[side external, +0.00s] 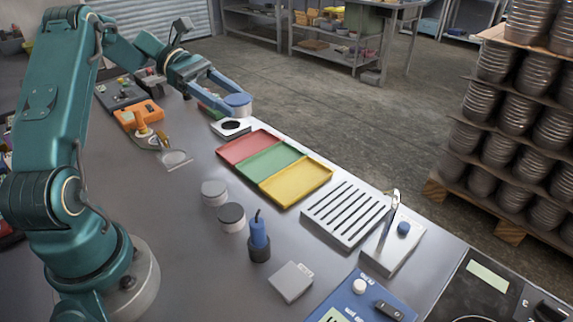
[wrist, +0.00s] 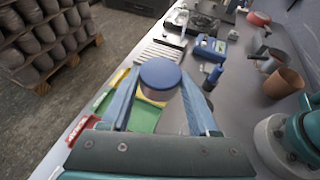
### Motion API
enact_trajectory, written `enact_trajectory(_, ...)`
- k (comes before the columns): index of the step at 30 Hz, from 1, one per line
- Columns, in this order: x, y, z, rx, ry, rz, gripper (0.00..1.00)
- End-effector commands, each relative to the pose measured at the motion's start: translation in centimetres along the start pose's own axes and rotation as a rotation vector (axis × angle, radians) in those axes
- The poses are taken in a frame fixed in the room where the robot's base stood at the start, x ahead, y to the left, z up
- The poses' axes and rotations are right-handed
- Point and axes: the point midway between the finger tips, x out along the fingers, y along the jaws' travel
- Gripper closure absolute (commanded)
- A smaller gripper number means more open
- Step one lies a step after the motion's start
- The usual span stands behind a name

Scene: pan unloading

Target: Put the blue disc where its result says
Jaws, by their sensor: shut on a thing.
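My gripper (side external: 236,100) is shut on the blue disc (side external: 238,99), held above the bench at its far end, beyond the coloured trays. In the wrist view the disc (wrist: 160,74) has a blue top and pale side and sits between the fingers. A three-part tray has red (side external: 248,147), green (side external: 269,160) and yellow (side external: 297,181) sections, all bare in the side view. A blue instrument (side external: 352,298) with a display stands at the near edge. I cannot read a result.
A white pad with a black circle (side external: 231,126) lies just below the disc. An orange device (side external: 137,116) is at left.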

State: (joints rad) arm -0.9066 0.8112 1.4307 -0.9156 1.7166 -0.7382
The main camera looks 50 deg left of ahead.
Motion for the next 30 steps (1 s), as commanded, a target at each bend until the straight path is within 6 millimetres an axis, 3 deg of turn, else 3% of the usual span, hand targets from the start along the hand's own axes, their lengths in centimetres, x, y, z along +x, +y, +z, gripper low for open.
enact_trajectory(2,-1.0,0.8,0.4,-0.018,0.0,0.053,1.0)
enact_trajectory(9,0.7,0.7,-3.2,-0.021,-0.003,0.039,1.0)
enact_trajectory(14,1.7,0.7,-4.3,-0.018,-0.002,0.037,1.0)
enact_trajectory(30,13.3,2.4,-6.2,-0.016,-0.001,0.033,1.0)
